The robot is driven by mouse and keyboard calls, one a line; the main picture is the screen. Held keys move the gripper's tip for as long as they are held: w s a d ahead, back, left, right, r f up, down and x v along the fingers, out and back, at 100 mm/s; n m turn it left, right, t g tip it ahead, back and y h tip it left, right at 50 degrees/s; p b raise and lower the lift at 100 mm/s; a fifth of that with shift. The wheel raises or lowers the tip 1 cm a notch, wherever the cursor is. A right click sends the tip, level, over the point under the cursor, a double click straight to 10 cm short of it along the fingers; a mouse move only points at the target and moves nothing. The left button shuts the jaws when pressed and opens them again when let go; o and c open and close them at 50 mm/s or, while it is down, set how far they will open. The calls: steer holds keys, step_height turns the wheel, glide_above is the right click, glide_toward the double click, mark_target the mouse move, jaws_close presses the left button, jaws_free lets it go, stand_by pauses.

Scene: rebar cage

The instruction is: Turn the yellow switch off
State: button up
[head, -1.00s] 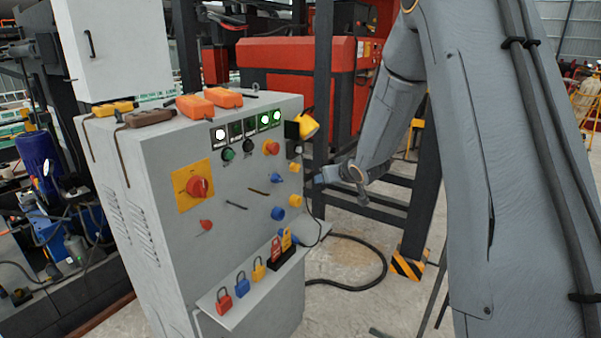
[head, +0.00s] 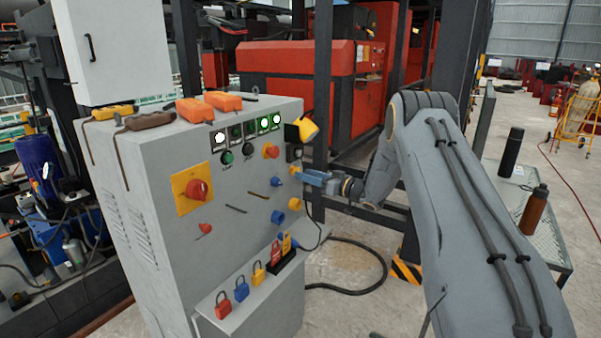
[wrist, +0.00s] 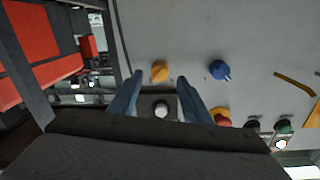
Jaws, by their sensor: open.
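A round yellow switch knob (head: 295,169) sits on the right side of the grey cabinet's front panel. In the wrist view the yellow knob (wrist: 160,71) shows just beyond and between my fingertips. A second yellow knob (head: 293,203) sits lower on the same edge. My gripper (head: 306,177) is in front of the panel's right edge, beside the upper yellow knob. I cannot tell how far the fingertips are from the knob.
Near the upper yellow knob are a blue knob (head: 277,182), a red button on a yellow base (head: 271,151) and a dark box (head: 294,153). A dark frame post (head: 322,100) stands behind my gripper.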

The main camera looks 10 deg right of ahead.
steer(key=x, duration=0.3)
steer(key=shift+w+a+p, duration=0.15)
steer(key=shift+p, duration=0.15)
steer(key=c, duration=1)
steer(key=shift+c, duration=0.2)
